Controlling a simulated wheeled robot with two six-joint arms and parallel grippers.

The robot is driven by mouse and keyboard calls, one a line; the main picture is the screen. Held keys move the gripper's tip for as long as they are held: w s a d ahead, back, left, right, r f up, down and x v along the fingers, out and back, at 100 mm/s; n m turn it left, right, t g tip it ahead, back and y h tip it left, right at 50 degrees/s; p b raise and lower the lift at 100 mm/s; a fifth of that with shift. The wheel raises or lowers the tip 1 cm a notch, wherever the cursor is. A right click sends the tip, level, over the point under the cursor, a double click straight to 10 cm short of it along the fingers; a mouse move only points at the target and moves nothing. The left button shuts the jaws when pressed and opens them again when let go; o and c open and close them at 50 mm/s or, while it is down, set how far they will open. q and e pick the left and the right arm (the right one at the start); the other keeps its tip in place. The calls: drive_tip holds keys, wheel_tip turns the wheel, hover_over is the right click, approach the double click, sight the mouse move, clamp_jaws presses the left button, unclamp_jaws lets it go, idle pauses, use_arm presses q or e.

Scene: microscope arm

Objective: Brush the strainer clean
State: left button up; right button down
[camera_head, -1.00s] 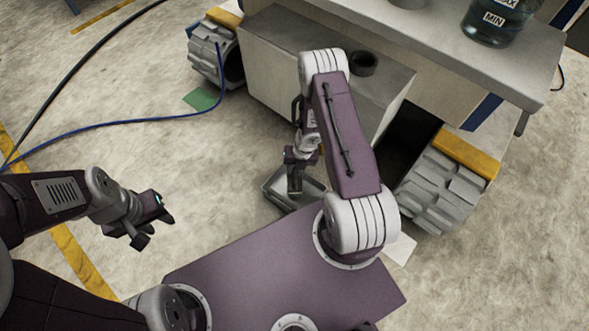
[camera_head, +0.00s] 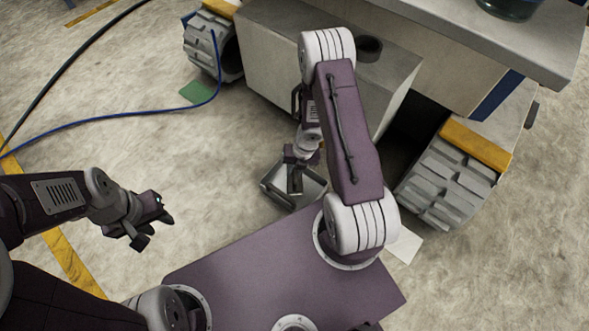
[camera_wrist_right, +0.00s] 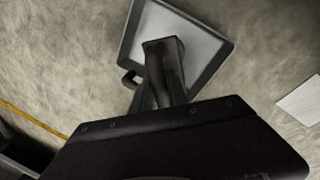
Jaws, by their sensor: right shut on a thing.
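A square grey tray-like strainer (camera_head: 314,190) with a dark raised rim is low by the floor in front of the machine. It also shows in the right wrist view (camera_wrist_right: 207,52), with a small dark loop on its left side. My right gripper (camera_head: 294,180) is over it, partly hidden by my arm. In the right wrist view the gripper is shut on a dark, block-ended thing (camera_wrist_right: 163,48), probably the brush, which overlaps the strainer. I cannot tell whether it touches the mesh. My left gripper (camera_head: 154,222) is open and empty at the left, above bare floor.
A large grey machine (camera_head: 325,60) with treaded wheels (camera_head: 448,185) stands close behind the strainer. A blue cable (camera_head: 120,120) runs across the floor at the left. A white sheet (camera_head: 404,245) lies at the right. The floor at the left is mostly clear.

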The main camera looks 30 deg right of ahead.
drive_tip(key=shift+r, duration=0.1)
drive_tip(key=shift+w+d+r+p, duration=0.1)
drive_tip(key=shift+w+p, duration=0.1)
drive_tip(key=shift+p, duration=0.5)
drive_tip(key=w+p, duration=0.1)
drive_tip(key=p, duration=0.1)
drive_tip(key=w+d+p, duration=0.1)
drive_tip(key=p, duration=0.2)
drive_tip(key=shift+w+f+p, duration=0.1)
drive_tip(key=shift+f+p, duration=0.1)
drive_tip(key=shift+p, duration=0.25)
